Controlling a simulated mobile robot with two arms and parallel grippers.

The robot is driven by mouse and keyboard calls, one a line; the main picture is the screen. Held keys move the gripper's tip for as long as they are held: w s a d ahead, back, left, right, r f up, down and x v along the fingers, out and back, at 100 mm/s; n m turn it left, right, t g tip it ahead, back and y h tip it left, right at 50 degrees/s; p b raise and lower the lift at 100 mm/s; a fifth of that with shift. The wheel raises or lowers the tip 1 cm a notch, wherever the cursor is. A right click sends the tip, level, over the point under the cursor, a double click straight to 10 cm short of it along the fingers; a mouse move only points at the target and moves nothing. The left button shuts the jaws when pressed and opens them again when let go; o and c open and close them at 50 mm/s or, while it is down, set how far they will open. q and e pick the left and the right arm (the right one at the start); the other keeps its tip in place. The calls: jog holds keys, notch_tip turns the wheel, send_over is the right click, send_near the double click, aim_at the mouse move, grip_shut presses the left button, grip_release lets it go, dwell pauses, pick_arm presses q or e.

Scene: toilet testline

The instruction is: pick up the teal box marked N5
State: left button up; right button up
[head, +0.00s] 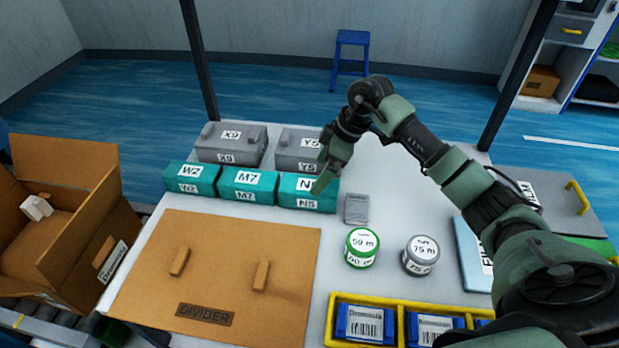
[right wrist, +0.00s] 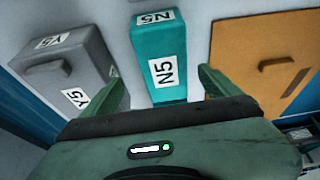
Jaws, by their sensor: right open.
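The teal box marked N5 (head: 300,203) is the right one of a row of three teal boxes on the white table. My right gripper (head: 322,185) is over its right end in the head view and hides part of its top label. In the right wrist view the N5 box (right wrist: 158,50) lies ahead, between the two spread green fingers (right wrist: 162,92) of my right gripper. The gripper is open and holds nothing. I cannot tell whether a finger touches the box. My left gripper is not in view.
Teal boxes M7 (head: 248,188) and W2 (head: 190,180) stand left of N5. Grey boxes X9 (head: 228,145) and Y5 (head: 295,150) stand close behind. The brown divider (head: 240,245) lies in front. Two round tins (head: 362,247) and a yellow tray (head: 328,325) are to the right.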

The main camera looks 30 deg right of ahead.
aim_at(310, 186)
jog(key=x, duration=0.2)
jog(key=shift+a+f, duration=0.25)
jog(key=shift+a, duration=0.1)
jog(key=p+x, duration=0.1)
jog(key=x, duration=0.2)
jog(key=shift+a+f, duration=0.2)
jog(key=shift+f, duration=0.55)
jog(key=shift+w+a+f, duration=0.1)
jog(key=c, duration=1.8)
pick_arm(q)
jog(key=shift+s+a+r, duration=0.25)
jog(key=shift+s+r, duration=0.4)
